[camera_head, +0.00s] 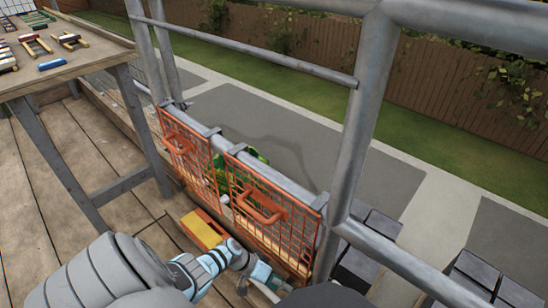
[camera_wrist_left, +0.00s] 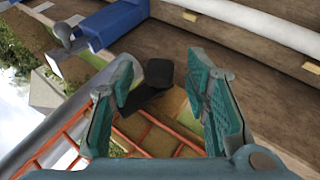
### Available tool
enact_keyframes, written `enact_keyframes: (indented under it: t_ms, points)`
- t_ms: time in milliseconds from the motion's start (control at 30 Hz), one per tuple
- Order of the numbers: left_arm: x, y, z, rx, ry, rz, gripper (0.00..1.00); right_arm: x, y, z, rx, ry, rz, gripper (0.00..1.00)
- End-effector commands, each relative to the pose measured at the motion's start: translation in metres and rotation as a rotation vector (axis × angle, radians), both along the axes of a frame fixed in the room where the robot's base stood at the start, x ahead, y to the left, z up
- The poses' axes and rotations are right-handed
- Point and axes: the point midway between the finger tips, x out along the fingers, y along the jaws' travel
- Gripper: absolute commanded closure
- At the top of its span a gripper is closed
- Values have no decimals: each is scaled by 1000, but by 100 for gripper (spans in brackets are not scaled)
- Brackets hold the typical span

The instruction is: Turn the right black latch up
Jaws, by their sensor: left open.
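The orange mesh gate panel (camera_head: 270,215) hangs from the grey rail at the scaffold edge. A black latch (camera_wrist_left: 157,75) shows in the left wrist view, between the two teal fingers of my left gripper (camera_wrist_left: 165,85). I see gaps beside the latch, and the fingers are apart. In the head view, my left gripper (camera_head: 275,281) is low beside the right end of the right panel, and that latch cannot be made out. My right gripper is not in view.
A second orange panel (camera_head: 185,150) hangs to the left. A yellow and orange box (camera_head: 203,231) stands on the plank floor (camera_head: 35,220) near the panels. A wooden table (camera_head: 85,55) with tools is at upper left. A thick grey post (camera_head: 352,130) rises close to the right panel.

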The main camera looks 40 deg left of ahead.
Motion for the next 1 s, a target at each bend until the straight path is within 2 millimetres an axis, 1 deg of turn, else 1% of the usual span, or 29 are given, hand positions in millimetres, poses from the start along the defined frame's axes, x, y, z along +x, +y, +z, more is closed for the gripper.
enact_keyframes:
  t_ms: [167, 333, 400, 500, 600, 867, 933, 967, 1000]
  points:
    - [-11, 14, 18, 5, -2, -4, 57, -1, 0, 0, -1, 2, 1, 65]
    - [-31, 40, 55, 6, 2, -5, 57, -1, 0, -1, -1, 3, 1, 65]
    - [-38, 48, 68, 3, 4, -6, 57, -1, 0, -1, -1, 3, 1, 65]
    - [-44, 57, 81, 3, 3, -3, 57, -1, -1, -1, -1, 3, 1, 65]
    - [-46, 60, 87, -1, 2, -3, 57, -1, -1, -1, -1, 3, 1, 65]
    - [-47, 59, 87, -1, 3, -6, 57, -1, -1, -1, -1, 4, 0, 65]
    - [-56, 45, 81, 8, 20, -43, 57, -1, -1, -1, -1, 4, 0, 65]
    - [-64, 32, 76, 19, 34, -75, 57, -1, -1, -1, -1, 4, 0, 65]
    - [-78, 11, 68, 43, 57, -133, 57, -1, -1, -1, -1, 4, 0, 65]
